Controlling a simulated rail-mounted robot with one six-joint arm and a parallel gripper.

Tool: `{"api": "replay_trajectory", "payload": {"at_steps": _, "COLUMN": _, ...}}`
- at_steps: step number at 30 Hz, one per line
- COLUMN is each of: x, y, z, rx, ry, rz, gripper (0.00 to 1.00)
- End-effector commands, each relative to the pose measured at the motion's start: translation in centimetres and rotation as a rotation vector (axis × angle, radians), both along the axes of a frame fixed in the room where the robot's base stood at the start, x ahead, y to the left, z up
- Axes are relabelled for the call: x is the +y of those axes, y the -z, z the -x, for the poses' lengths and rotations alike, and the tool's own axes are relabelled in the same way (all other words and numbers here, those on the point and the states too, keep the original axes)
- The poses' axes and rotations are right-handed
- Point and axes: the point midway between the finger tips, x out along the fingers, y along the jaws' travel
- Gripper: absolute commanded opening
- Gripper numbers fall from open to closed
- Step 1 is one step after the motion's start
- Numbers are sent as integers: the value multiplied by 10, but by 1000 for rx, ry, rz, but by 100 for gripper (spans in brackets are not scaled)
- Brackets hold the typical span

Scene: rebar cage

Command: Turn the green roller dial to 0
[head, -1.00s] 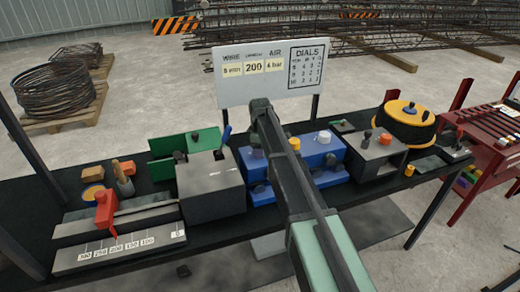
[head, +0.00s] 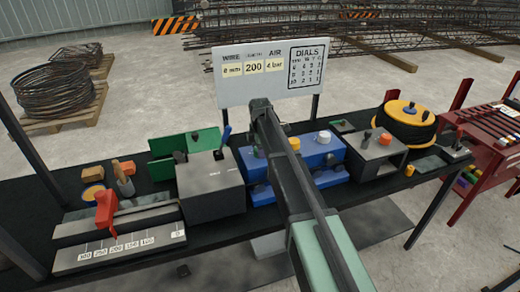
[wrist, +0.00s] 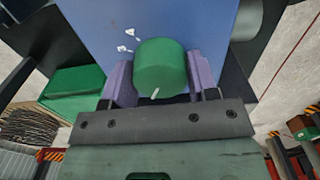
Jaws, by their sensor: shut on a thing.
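The green roller dial (wrist: 161,64) is a round knob on a blue face (wrist: 190,18) in the wrist view. A short white mark shows on the dial's lower edge, pointing down in the picture. Small white marks are on the blue face at the dial's upper left, too small to read. My gripper (wrist: 161,78) has one purple-grey finger on each side of the dial and is shut on it. In the head view my arm hides the dial and my fingers, and the blue box (head: 333,181) shows on both sides of the arm.
Yellow (head: 259,152) and white (head: 324,137) knobs sit on the blue box. A grey box with a lever (head: 210,185) stands left, another grey box (head: 378,152) right. A board (head: 268,75) with cards and a dials table stands behind. A cable reel (head: 408,123) is further right.

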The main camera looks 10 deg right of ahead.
Motion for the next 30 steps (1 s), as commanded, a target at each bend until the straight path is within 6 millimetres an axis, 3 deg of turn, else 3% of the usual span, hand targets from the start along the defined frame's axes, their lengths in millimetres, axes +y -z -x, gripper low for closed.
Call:
{"api": "replay_trajectory", "payload": {"at_steps": 9, "x": 0, "y": 0, "z": 0, "rx": 1, "ry": -1, "rz": -1, "gripper": 30}}
{"api": "replay_trajectory", "payload": {"at_steps": 10, "x": 0, "y": 0, "z": 0, "rx": 1, "ry": -1, "rz": -1, "gripper": 58}}
{"api": "replay_trajectory", "payload": {"at_steps": 14, "x": 0, "y": 0, "z": 0, "rx": 1, "ry": -1, "rz": 0, "gripper": 78}}
{"api": "replay_trajectory", "payload": {"at_steps": 23, "x": 0, "y": -2, "z": 0, "rx": 0, "ry": 0, "rz": 0, "gripper": 79}}
{"api": "replay_trajectory", "payload": {"at_steps": 26, "x": 0, "y": -12, "z": 0, "rx": 0, "ry": 0, "rz": 0, "gripper": 79}}
{"api": "replay_trajectory", "payload": {"at_steps": 30, "x": 0, "y": -41, "z": 0, "rx": 0, "ry": 0, "rz": 0, "gripper": 79}}
